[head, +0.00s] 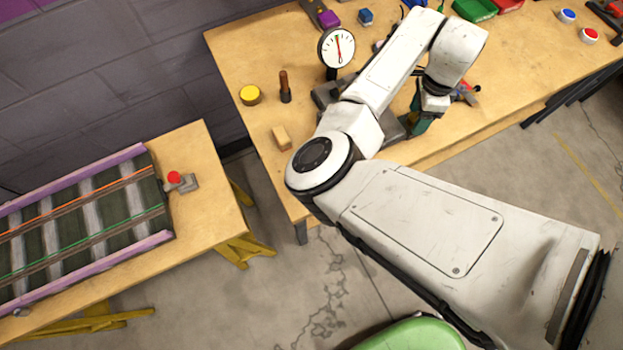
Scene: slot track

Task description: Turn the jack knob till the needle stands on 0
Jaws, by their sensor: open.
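The round white dial (337,47) stands upright on a dark post at the back of the workbench. Its red needle is close to vertical; the scale marks are too small to read. A grey metal device (392,128) sits on the bench below the dial, largely covered by my arm. I cannot make out the jack knob. My gripper (430,116) points down at the end of my arm, over the bench right of the grey device. It is open; its fingers are small and partly hidden, so I cannot tell whether it touches anything.
On the workbench (232,55) are a yellow cylinder (250,95), a brown-handled tool (285,87), a wooden block (281,138), and green (474,8) and red bins. A lower table at left carries a track (80,225) and a red button (174,177).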

